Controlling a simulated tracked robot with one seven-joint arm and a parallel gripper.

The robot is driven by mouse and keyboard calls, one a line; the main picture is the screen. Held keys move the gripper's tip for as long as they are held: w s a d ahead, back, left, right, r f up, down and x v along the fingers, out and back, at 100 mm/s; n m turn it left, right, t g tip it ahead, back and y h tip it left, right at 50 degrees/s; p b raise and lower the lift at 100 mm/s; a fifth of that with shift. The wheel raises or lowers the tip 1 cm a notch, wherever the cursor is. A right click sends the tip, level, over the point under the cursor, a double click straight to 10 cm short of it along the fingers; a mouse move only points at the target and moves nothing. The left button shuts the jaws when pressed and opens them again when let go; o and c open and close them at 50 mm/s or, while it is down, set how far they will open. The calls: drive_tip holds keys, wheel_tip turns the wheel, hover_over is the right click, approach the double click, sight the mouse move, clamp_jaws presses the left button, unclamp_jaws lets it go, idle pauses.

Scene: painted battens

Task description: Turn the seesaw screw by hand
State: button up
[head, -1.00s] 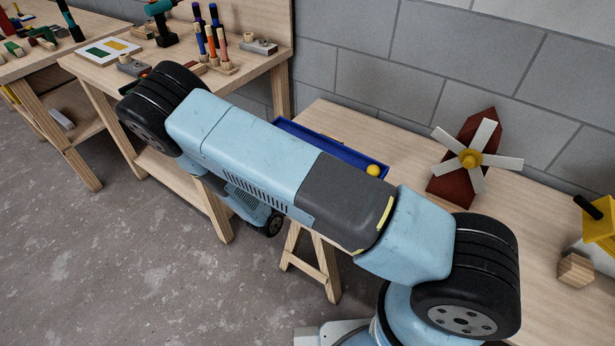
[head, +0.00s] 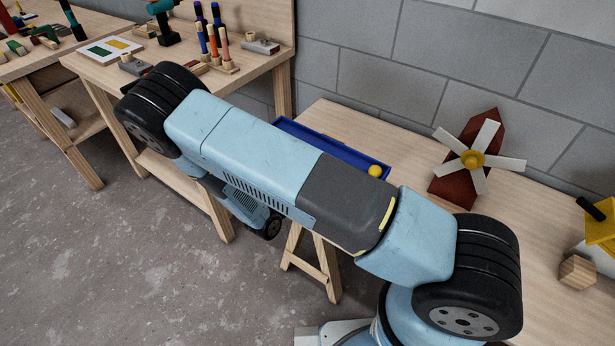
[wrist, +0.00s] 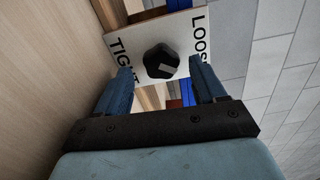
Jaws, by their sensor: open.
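In the wrist view a black knob (wrist: 161,61), the screw's head as far as I can tell, sits on a white plate (wrist: 149,42). A pale grey bar marks the knob's face. The plate reads "TIGHT" on the left and "LOOS", cut off, on the right. My gripper (wrist: 160,80) is open, its two blue fingers pointing at the plate. The fingertips lie left and right of the knob, slightly below it in the picture; I see no contact. In the head view my arm hides the gripper, the knob and the plate.
A blue tray (head: 335,149) with a yellow ball (head: 375,171) and a red windmill (head: 470,160) stand on the right bench. A wooden block (head: 577,271) lies further right. The left bench holds a drill (head: 162,22) and several screwdrivers (head: 213,45). A grey block wall (head: 400,80) stands behind.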

drive_tip(key=v, duration=1.2)
drive_tip(key=shift+s+a, duration=0.25)
drive_tip(key=shift+a, duration=0.05)
drive_tip(key=w+d+r+m+g+y, duration=0.1)
drive_tip(key=d+r+m+g, duration=0.7)
drive_tip(key=r+m, duration=0.45)
drive_tip(key=w+d+r+m+g+y, duration=0.1)
drive_tip(key=d+r+m+g, duration=0.5)
drive_tip(key=d+r+m, duration=0.5)
drive_tip(key=s+d+r+m+t+y, duration=0.2)
drive_tip(key=s+d+r+m+y, duration=0.2)
drive_tip(key=s+r+m, duration=0.3)
drive_tip(key=s+d+r+m+t+y, duration=0.3)
drive_tip(key=s+d+r+m+y, duration=0.2)
drive_tip(key=r+m, duration=1)
drive_tip(key=s+r, duration=0.1)
drive_tip(key=s, duration=0.2)
drive_tip(key=shift+s+d+r, duration=0.15)
drive_tip(key=shift+s+r, duration=0.15)
drive_tip(key=shift+r, duration=0.05)
